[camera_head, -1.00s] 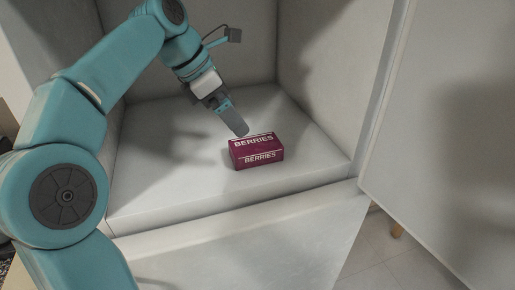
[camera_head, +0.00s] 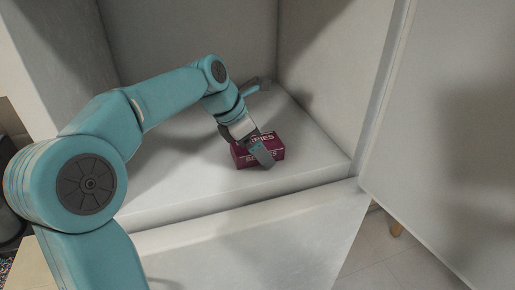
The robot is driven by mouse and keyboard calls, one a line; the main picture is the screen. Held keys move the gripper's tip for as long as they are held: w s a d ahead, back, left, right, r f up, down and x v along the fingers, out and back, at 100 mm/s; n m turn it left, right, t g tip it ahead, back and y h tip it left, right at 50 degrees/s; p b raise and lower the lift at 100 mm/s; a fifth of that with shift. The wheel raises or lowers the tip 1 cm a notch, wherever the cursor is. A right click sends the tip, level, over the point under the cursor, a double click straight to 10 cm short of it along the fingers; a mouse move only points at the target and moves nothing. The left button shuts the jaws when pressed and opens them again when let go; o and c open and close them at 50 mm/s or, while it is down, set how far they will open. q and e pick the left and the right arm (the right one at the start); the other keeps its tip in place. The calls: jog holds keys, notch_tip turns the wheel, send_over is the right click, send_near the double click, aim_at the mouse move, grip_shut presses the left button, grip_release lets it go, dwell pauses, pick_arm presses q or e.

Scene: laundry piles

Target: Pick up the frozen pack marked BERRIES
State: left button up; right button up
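The dark red pack marked BERRIES (camera_head: 276,151) lies flat on the pale floor of the open compartment, and part of its lettering is covered by my gripper. My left gripper (camera_head: 264,158) is down at the pack, with a grey finger in front of its near face. The other finger is not clear, so I cannot tell whether the gripper is open or closed on the pack. My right gripper is not in view.
The compartment's pale walls (camera_head: 190,40) stand at the left, back and right. Its front ledge (camera_head: 240,213) runs below the pack. An open white door (camera_head: 450,130) stands at the right.

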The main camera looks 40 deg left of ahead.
pick_arm(q)
jog(key=shift+a, duration=0.2)
jog(key=shift+d, duration=0.15)
jog(key=c, duration=1.2)
